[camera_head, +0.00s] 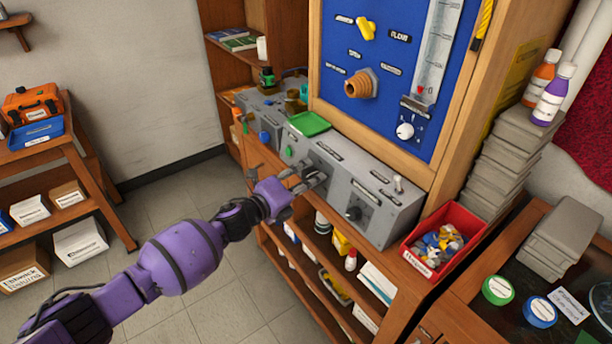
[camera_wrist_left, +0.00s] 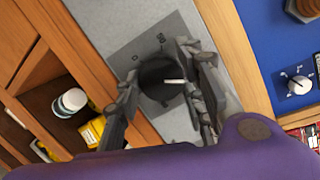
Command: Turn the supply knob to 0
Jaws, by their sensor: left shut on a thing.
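My left gripper (camera_head: 312,178) is at the sloped front of a grey bench unit (camera_head: 392,218). In the left wrist view its fingers (camera_wrist_left: 165,75) stand on either side of a round black knob (camera_wrist_left: 158,78) and are shut on it. The knob's white pointer line points to the right in that view. Dial marks show on the dark plate beyond the knob, one like a 0, the others too small to read surely. No label there reads clearly as supply. In the head view the gripper mostly hides this knob. My right gripper is not in view.
A second black knob (camera_head: 355,213) and a toggle switch (camera_head: 398,184) are to the right on the unit. A blue panel (camera_head: 395,50) with a yellow handle (camera_head: 365,28) and white dial (camera_head: 405,131) rises behind. A red bin (camera_head: 437,242) stands at the right end.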

